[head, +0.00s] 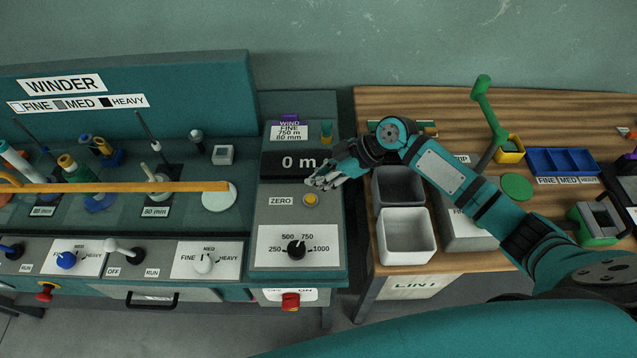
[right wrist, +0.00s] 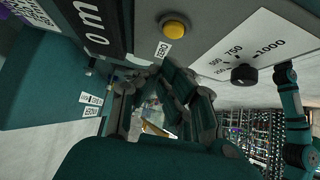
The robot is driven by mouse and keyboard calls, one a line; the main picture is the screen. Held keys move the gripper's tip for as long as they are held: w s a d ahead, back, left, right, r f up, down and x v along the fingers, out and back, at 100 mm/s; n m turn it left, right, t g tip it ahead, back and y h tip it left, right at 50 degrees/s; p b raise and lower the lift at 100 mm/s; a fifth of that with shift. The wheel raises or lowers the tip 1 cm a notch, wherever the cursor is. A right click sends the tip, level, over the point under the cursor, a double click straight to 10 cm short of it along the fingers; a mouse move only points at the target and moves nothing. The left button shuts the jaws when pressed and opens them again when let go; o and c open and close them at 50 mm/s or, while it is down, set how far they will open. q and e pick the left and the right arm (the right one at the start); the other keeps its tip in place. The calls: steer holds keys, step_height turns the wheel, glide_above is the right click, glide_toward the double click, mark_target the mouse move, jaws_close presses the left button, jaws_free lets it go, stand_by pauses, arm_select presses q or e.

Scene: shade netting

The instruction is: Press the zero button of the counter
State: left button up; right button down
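The counter (head: 276,218) is a grey panel on the teal winder bench. Its black display (head: 285,163) reads "0 m". The round yellow zero button (head: 311,200) sits below the display, right of a white "ZERO" label (head: 281,201). The button also shows at the top of the right wrist view (right wrist: 175,27). My right gripper (head: 323,182) is just above and right of the button in the head view, apart from it as seen in the wrist view. Nothing shows held in it; how far its fingers are apart is unclear. My left gripper is not in view.
A black dial (head: 296,248) marked 250 to 1000 is below the button, with a red knob (head: 290,300) lower down. An orange bar (head: 120,187) crosses the winder at left. Grey and white bins (head: 408,262) stand on the wooden table at right.

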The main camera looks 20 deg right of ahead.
arm_select(q)
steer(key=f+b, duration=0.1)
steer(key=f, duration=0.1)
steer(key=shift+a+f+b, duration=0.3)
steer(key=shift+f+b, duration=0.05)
steer(key=shift+b, duration=0.05)
arm_select(e)
steer(key=v, duration=0.7)
steer(key=shift+s+r, duration=0.2)
steer(key=shift+r, duration=0.15)
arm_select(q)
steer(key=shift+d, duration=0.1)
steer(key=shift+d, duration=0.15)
arm_select(e)
steer(key=shift+d, duration=0.1)
